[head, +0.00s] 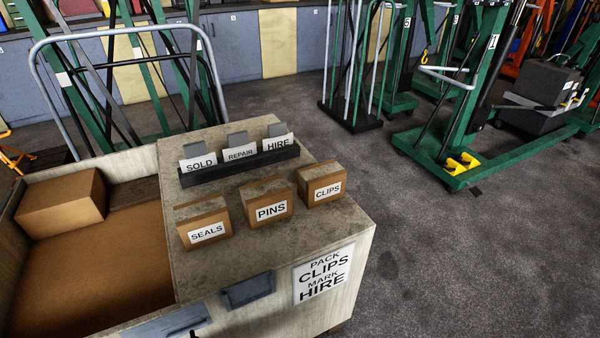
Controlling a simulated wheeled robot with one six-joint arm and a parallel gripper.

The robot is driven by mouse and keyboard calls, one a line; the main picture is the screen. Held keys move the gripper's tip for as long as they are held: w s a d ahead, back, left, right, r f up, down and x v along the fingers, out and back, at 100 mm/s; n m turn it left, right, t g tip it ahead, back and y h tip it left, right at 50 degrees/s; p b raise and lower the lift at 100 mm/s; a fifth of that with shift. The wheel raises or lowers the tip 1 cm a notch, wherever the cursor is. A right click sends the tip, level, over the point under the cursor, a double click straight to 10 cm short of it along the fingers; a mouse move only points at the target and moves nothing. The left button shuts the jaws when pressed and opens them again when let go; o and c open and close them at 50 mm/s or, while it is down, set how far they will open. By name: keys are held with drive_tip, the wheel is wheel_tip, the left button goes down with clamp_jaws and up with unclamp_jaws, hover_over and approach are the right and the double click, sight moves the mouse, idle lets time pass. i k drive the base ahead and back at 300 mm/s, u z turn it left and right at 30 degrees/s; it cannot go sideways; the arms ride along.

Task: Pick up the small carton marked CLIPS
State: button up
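The small brown carton marked CLIPS (322,186) stands on the worn bench top (330,230), the rightmost of three in a slanting row. Its white label faces me. The carton marked PINS (267,202) stands just left of it, with a small gap. The carton marked SEALS (204,221) is at the left end, nearest me. All three look closed, with a tape strip on top. My gripper does not show in the head view.
Behind the cartons, a dark rack (240,163) holds cards reading SOLD, REPAIR and HIRE. A sign (323,272) on the front reads PACK CLIPS MARK HIRE. A larger carton (60,200) sits in the bin at left.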

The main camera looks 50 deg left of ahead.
sight(319, 184)
drive_tip(key=u, duration=0.8)
drive_tip(key=i, duration=0.85)
drive_tip(key=u, duration=1.15)
drive_tip(key=i, duration=0.35)
drive_tip(key=u, duration=0.25)
